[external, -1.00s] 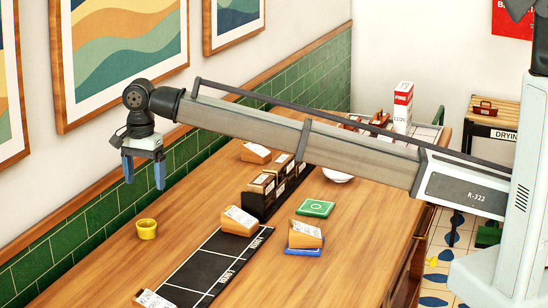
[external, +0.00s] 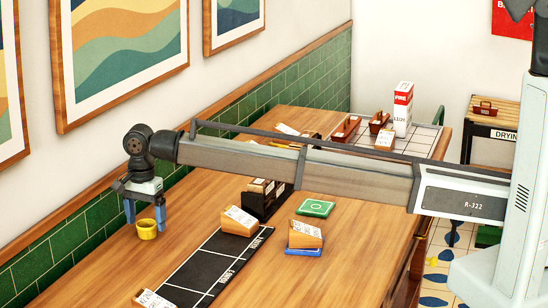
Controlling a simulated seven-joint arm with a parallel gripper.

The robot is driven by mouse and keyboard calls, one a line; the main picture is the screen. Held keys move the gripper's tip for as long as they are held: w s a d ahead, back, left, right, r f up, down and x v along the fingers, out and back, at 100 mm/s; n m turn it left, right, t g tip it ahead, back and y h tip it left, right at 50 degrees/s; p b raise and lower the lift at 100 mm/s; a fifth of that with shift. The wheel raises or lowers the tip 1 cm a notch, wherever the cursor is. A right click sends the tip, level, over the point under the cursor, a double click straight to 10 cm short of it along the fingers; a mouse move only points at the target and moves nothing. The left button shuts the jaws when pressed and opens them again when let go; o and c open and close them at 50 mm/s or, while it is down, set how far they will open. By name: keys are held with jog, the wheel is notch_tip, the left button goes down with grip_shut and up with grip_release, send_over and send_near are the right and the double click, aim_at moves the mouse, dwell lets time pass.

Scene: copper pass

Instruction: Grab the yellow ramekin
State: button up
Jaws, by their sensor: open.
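The yellow ramekin (external: 147,230) stands upright on the wooden table near the wall side, at the left of the external view. My gripper (external: 145,220) points down with its two blue fingers apart. The fingertips are low, at about the height of the ramekin's rim in the picture, one seen at its left and one at its right. The ramekin shows between them. I cannot tell whether the fingers touch it.
A black mat with white lines (external: 205,265) lies right of the ramekin, with wooden blocks bearing paper labels (external: 240,222) on it. A black holder (external: 262,204), a green square (external: 316,208) and a red-and-white box (external: 402,110) stand farther off. Bare table (external: 350,260) lies at the front right.

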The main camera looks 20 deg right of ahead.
notch_tip(320, 180, down, 2)
jog(key=shift+f, duration=0.1)
jog(key=c, duration=1.1)
